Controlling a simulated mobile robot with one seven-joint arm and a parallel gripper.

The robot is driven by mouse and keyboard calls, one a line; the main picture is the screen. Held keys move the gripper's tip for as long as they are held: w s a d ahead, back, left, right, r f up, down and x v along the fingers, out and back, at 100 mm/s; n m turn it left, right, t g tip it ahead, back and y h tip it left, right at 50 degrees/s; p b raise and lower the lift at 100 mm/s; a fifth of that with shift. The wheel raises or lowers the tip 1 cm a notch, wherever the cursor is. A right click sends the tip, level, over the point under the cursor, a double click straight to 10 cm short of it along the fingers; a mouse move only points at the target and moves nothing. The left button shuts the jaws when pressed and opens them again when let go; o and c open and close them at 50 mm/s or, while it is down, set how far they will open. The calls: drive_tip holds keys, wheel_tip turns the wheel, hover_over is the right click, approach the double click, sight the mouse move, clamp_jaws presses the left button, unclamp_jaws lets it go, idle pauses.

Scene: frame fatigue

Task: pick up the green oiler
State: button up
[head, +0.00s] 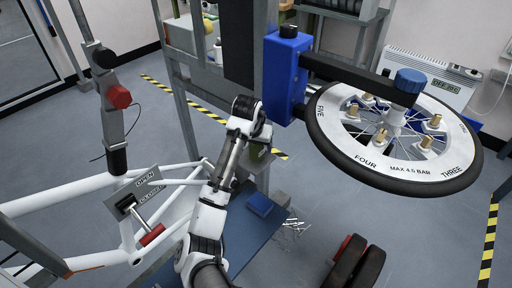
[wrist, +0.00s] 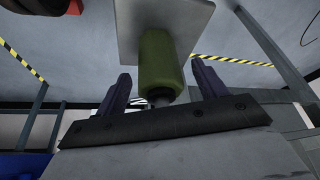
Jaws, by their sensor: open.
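The green oiler (wrist: 160,65) is an olive-green cylinder with a dark, narrower end, centred in the wrist view. My gripper (wrist: 162,80) is open, with one dark finger on each side of the oiler and a visible gap on both sides. The oiler's narrow end points toward the gripper's palm. Its other end meets a small grey plate (wrist: 135,20). In the head view, an olive-green patch of the oiler (head: 256,153) shows just below the end of my arm, which mostly hides the gripper.
A spoked wheel (head: 400,172) on a blue-headed stand is at the right, near the arm. A white frame (head: 70,195) with an OPEN/CLOSED lever plate (head: 146,183) is at the left. A grey post (head: 190,125) stands behind my arm. Small metal pieces (head: 292,226) lie below.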

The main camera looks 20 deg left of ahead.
drive_tip(key=c, duration=1.1)
drive_tip(key=shift+c, duration=0.2)
